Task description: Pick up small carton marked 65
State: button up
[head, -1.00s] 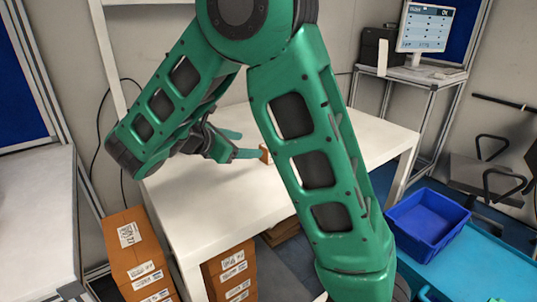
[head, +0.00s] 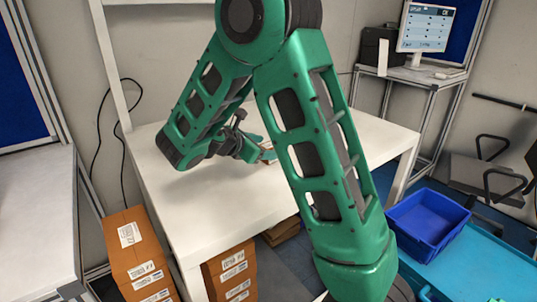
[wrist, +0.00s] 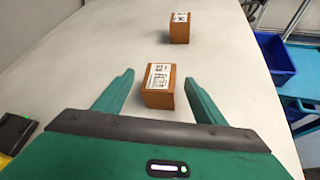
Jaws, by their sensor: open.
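My gripper (wrist: 160,95) is open in the wrist view, its two teal fingers apart. A small brown carton (wrist: 158,97) with a white label on top sits on the white table between the fingertips, with a gap on each side. A second small brown carton (wrist: 180,28) with a label stands farther away, beyond the fingers. I cannot read the number on either label. In the head view my gripper (head: 266,150) is over the table, and my arm hides most of what is around it.
The white table (head: 205,215) is otherwise mostly bare. A blue bin (head: 428,222) stands at the right; it also shows in the wrist view (wrist: 275,55). Stacked brown boxes (head: 138,255) stand on the floor at left. A dark device (wrist: 15,132) lies at the wrist view's left edge.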

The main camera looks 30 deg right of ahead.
jog(key=shift+c, duration=0.3)
jog(key=c, duration=1.1)
jog(key=shift+c, duration=0.2)
